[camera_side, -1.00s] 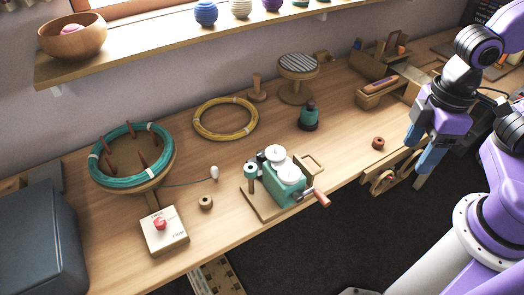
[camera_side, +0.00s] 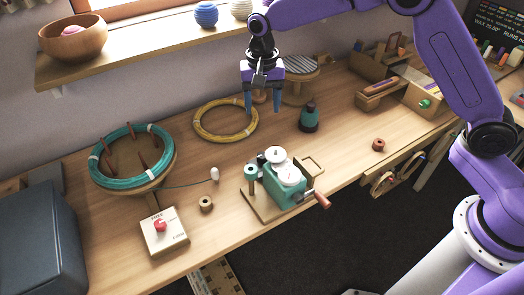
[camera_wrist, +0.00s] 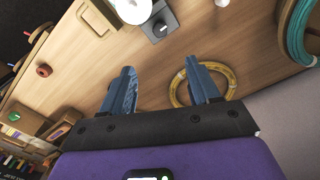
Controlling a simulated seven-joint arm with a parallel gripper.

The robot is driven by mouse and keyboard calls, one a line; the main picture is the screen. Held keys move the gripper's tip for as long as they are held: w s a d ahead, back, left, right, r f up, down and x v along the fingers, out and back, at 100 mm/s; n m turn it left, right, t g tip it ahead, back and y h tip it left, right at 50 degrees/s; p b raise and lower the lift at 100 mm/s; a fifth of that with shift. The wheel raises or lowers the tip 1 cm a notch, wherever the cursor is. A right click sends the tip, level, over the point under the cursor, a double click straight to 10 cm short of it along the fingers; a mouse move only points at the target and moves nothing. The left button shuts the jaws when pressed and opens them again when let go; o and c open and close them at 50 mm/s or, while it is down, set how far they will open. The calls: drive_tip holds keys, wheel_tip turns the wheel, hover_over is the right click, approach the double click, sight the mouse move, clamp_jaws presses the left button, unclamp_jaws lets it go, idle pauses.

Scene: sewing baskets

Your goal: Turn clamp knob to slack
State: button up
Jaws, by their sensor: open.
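A red knob (camera_side: 160,225) sits on top of a pale square box (camera_side: 172,242) near the front left of the bench. The box has small lettering that I cannot read surely. I cannot make out the knob in the wrist view. My gripper (camera_side: 263,108) is open and empty, pointing down above the back of the bench, right of the yellow hoop, well away from the knob. Its two blue fingers also show in the wrist view (camera_wrist: 160,68), apart with nothing between them.
A green winding machine (camera_side: 286,189) with a red-handled crank stands mid-bench. A teal coil (camera_side: 101,174) lies on a round stand behind the box. A yellow hoop (camera_side: 199,130), dark green bottle-like item (camera_side: 309,120) and wooden ring (camera_side: 205,204) are nearby. A shelf (camera_side: 130,63) overhangs the back.

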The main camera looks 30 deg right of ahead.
sight(262, 155)
wheel_tip(262, 155, down, 17)
drive_tip(key=shift+f, duration=0.2)
idle(0.4)
drive_tip(key=c, duration=1)
drive_tip(key=shift+c, duration=0.2)
drive_tip(key=n, duration=0.5)
drive_tip(key=shift+n, duration=0.4)
drive_tip(key=n, duration=0.5)
drive_tip(key=shift+n, duration=0.7)
